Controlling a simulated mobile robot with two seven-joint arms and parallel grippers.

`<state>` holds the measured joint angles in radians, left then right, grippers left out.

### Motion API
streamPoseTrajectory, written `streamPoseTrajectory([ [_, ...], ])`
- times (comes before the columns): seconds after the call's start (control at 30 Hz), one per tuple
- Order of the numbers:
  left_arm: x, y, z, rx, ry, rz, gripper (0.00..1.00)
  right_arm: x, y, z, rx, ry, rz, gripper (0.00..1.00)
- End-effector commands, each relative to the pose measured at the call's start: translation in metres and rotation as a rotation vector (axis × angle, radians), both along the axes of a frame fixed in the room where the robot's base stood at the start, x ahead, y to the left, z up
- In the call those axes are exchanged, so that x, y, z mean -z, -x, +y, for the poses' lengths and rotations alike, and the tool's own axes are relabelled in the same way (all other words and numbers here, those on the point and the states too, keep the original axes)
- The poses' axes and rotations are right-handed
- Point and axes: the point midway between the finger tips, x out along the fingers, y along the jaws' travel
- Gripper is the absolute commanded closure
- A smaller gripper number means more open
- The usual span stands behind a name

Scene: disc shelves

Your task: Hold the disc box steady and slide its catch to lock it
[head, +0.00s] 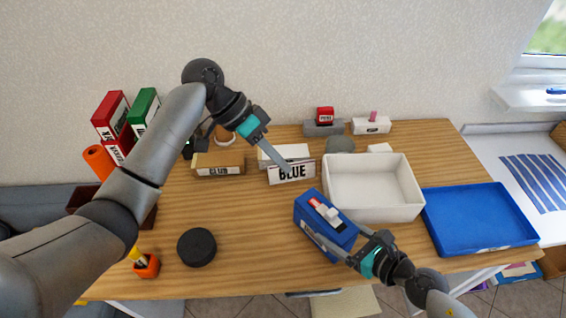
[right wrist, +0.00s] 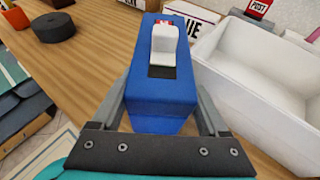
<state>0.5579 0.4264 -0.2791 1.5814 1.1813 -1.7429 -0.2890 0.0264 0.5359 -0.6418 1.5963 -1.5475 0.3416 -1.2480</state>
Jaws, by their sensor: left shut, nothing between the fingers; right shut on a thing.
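The disc box (head: 312,232) is blue and stands on the table near its front edge; it also fills the middle of the right wrist view (right wrist: 160,95). On its top is a white catch (head: 328,214) in a dark slot, with a red patch at the far end; the catch shows in the right wrist view (right wrist: 168,45). My right gripper (head: 328,240) is shut on the box, one finger along each side. My left gripper (head: 287,168) is shut and empty, above and behind the box, in front of the BLUE label. Its fingertips are apart from the catch.
A white bin (head: 372,215) stands just right of the box, and a blue tray (head: 480,243) lies further right. The BLUE sign (head: 292,180) stands behind. A black round disc (head: 197,247) lies to the left, with bare table between it and the box.

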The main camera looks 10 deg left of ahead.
Motion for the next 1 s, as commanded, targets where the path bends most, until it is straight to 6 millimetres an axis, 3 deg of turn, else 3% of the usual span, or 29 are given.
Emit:
streamPoseTrajectory([
  [0.17,0.000,0.000,0.000,0.000,-0.001,-0.001,1.00,-0.001,0.000,0.000,0.001,-0.001,-0.001,0.93],
  [0.2,0.000,0.000,0.000,0.000,-0.001,-0.001,1.00,-0.001,0.000,0.000,0.001,-0.001,-0.001,0.20],
  [0.37,0.000,0.000,0.000,0.000,-0.001,-0.001,1.00,0.000,0.000,0.000,0.001,-0.001,-0.001,0.03],
  [0.77,0.000,0.000,0.000,0.000,-0.001,-0.001,1.00,-0.002,0.003,-0.005,0.001,0.001,0.000,0.00],
  [1.0,0.000,0.000,0.000,0.000,-0.001,-0.001,1.00,-0.015,0.024,-0.032,0.000,0.002,0.002,0.00],
])
